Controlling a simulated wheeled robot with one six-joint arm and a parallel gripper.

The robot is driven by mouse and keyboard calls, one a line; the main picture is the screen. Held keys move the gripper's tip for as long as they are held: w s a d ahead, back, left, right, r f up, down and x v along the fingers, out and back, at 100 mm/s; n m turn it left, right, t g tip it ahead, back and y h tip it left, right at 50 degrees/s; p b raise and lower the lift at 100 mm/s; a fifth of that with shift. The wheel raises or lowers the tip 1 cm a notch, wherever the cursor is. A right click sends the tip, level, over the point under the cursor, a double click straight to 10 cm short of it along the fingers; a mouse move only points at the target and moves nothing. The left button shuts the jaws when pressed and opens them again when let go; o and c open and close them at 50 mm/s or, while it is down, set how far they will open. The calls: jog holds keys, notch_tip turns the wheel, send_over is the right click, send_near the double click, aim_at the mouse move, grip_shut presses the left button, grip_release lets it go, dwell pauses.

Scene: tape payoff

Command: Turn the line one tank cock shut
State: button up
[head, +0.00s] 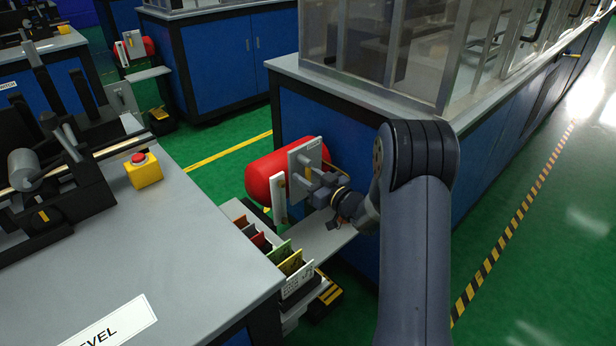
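A red tank (268,176) lies beside the blue cabinet in the middle of the head view. My gripper (314,182) is at the plate, right by the yellow part. Its fingers are small and dark, and they partly cover the cock. I cannot tell whether they are closed on the handle or only beside it. The handle's angle is unclear. A second red tank (149,46) with a similar plate is far back at the left.
A grey shelf (325,238) juts out below my gripper. A rack of coloured cards (270,245) stands along the near bench (190,255), which carries a yellow box with a red button (144,169). A blue cabinet (340,130) stands close behind. Green floor (215,165) is open between the benches.

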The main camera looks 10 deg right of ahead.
jog(key=p+v, duration=0.1)
jog(key=v, duration=0.9)
jog(key=shift+s+d, duration=0.25)
jog(key=shift+s, duration=0.1)
jog(key=b+x, duration=0.1)
jog(key=x, duration=1)
jog(key=shift+d, duration=0.1)
jog(key=shift+n, duration=0.3)
